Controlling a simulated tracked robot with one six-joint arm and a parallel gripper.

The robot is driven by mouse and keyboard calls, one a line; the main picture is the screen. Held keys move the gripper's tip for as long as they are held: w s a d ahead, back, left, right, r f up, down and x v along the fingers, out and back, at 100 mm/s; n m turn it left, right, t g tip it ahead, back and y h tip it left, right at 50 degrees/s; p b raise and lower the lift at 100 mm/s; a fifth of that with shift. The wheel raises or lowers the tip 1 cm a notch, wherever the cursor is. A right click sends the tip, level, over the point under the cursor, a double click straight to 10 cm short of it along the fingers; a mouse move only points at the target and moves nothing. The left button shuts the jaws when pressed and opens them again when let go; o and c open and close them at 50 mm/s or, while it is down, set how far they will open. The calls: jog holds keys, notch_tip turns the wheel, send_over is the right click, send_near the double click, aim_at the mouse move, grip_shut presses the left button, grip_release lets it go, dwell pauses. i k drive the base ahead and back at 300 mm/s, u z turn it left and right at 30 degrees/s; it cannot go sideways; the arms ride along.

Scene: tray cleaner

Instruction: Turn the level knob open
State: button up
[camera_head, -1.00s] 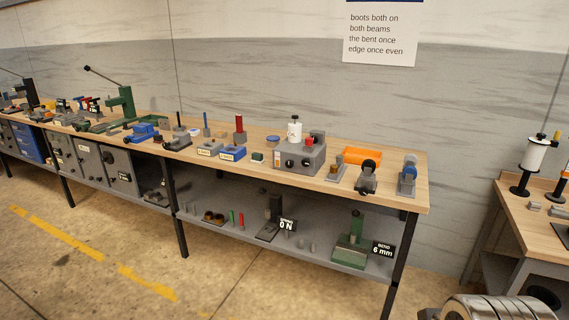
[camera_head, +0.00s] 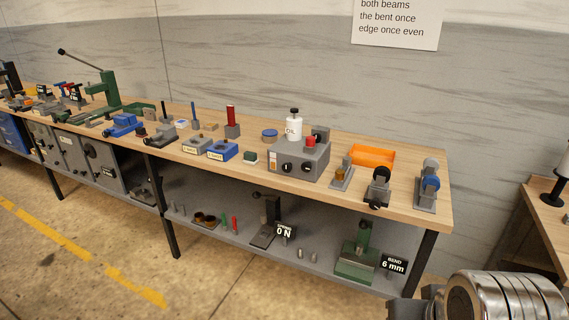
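No label reading "level" is legible, so I cannot tell which knob is the level knob. A grey box (camera_head: 312,158) with dark round knobs (camera_head: 287,167) on its front stands on the workbench, a white oil bottle (camera_head: 293,126) on or just behind it. To its right, a small stand with a black round knob (camera_head: 380,173) and a stand with a blue and grey round part (camera_head: 430,184) sit near the bench's right end.
The long wooden workbench (camera_head: 408,213) holds an orange tray (camera_head: 372,154), blue blocks and a green lever press (camera_head: 110,92). Its lower shelf carries a green device by a "BEND 6 mm" sign (camera_head: 394,265). Another table is at right. The floor in front is clear.

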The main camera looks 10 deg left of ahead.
aim_at(287, 168)
jog(key=i, duration=1.2)
jog(key=u, duration=3.45)
jog(key=i, duration=0.15)
jog(key=z, duration=0.1)
